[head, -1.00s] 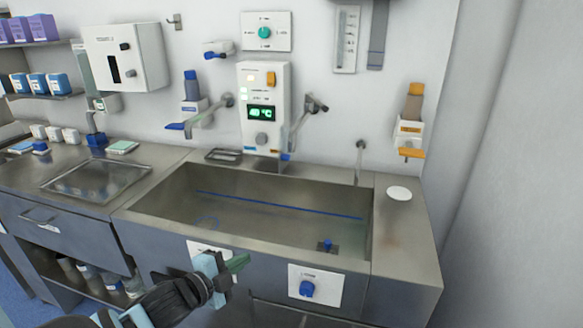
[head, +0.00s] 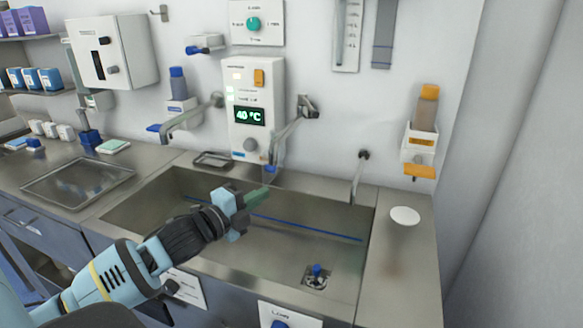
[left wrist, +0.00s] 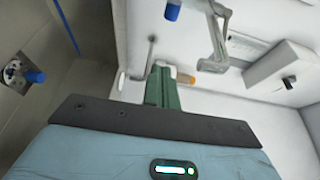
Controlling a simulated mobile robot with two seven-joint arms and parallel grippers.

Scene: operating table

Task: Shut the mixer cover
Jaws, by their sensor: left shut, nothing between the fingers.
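The mixer unit (head: 240,148) is a white box on the wall behind the sink, with a lit 40 °C display, an orange switch and a round grey knob. I cannot make out which part is its cover, or how far it stands open. My left gripper (head: 258,193) is over the sink basin, in front of and below the mixer unit, apart from it. Its green fingers (left wrist: 162,86) are shut and empty. My right gripper is not in view.
The steel sink (head: 340,285) has a drain with a blue plug (head: 317,270). Metal spouts (head: 192,118) reach out from the wall on both sides of the mixer unit. A dispenser with an orange lever (head: 420,170) hangs at the right. The right counter holds a white disc (head: 405,216).

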